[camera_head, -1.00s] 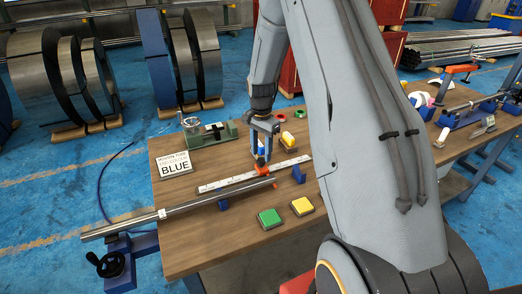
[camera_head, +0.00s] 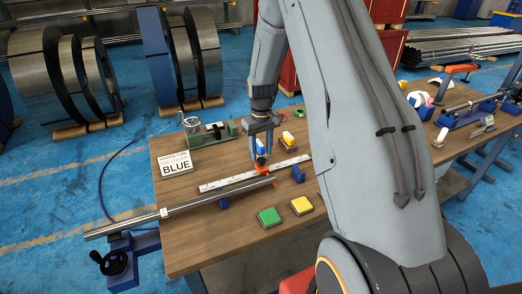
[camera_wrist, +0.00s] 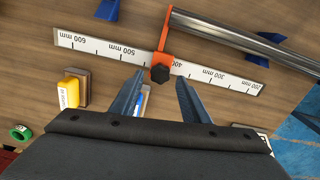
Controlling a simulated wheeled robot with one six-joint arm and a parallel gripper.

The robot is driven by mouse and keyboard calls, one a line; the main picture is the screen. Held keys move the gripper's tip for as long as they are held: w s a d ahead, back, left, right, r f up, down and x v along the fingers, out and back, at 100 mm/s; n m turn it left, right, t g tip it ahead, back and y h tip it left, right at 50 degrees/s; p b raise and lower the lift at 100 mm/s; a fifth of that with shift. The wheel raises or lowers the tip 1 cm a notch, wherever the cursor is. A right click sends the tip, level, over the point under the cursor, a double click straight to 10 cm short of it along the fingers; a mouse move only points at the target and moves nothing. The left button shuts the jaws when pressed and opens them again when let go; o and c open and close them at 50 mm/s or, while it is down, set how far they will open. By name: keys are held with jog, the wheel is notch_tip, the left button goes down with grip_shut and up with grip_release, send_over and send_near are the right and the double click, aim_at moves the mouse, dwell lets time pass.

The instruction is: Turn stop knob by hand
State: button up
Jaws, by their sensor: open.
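The stop knob (camera_wrist: 160,74) is a black faceted knob on an orange stop (camera_wrist: 163,42) that sits across the white millimetre ruler (camera_wrist: 100,46), near the 400 mm mark. In the head view the orange stop (camera_head: 261,160) shows small below my gripper (camera_head: 260,153). In the wrist view my gripper (camera_wrist: 161,79) is open, one finger to each side of the knob's picture position. Gaps show between knob and fingers, and I cannot tell the height between them.
Green (camera_head: 269,217) and yellow (camera_head: 302,206) pads lie on the bench front. A sign reading BLUE (camera_head: 175,167) lies at left, by a green fixture (camera_head: 208,132). A yellow stamp (camera_wrist: 68,92) stands beside the ruler. Blue tube supports (camera_head: 298,174) stand nearby.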

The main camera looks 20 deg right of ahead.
jog(key=shift+n, duration=1.1)
jog(key=shift+f, duration=0.1)
jog(key=shift+f+b, duration=0.45)
jog(key=shift+f, duration=0.45)
jog(key=c, duration=0.8)
